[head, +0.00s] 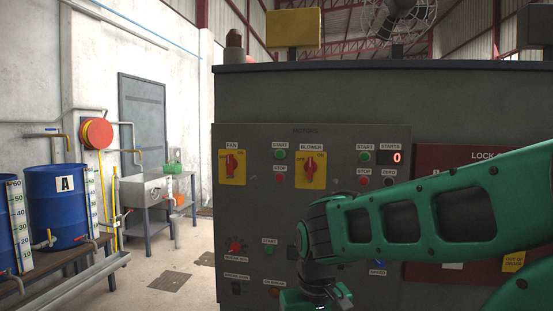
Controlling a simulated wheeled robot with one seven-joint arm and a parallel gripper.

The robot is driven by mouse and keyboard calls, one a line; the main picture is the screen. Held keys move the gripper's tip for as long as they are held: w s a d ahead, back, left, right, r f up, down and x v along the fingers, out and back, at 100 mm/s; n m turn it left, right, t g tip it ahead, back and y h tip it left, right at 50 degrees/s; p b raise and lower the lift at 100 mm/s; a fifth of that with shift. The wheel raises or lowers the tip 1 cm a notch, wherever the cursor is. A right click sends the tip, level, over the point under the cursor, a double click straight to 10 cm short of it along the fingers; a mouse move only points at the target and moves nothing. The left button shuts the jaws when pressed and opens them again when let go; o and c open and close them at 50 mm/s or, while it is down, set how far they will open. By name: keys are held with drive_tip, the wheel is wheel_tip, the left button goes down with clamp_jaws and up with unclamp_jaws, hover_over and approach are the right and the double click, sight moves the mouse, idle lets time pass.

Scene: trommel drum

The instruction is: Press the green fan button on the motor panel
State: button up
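The motor panel (330,140) is a grey face on the large dark cabinet ahead. The FAN switch, a red knob (231,166) on a yellow plate, is at its upper left. Just right of it is a green START button (280,154), with a red STOP button (280,177) below. The BLOWER red knob (310,170) follows, then another green START button (364,157) and red STOP button (364,180). My green arm comes in from the right, and its wrist is low in front of the panel. My gripper's fingers are outside the frame.
A red display (397,158) reads 0. More controls sit lower, partly behind my arm, including a red knob (236,247). A red lockout board (455,160) is at right. Blue drums (57,205) and a metal bench (155,190) stand left. Floor between is mostly clear.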

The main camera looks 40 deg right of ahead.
clamp_jaws()
idle(1.4)
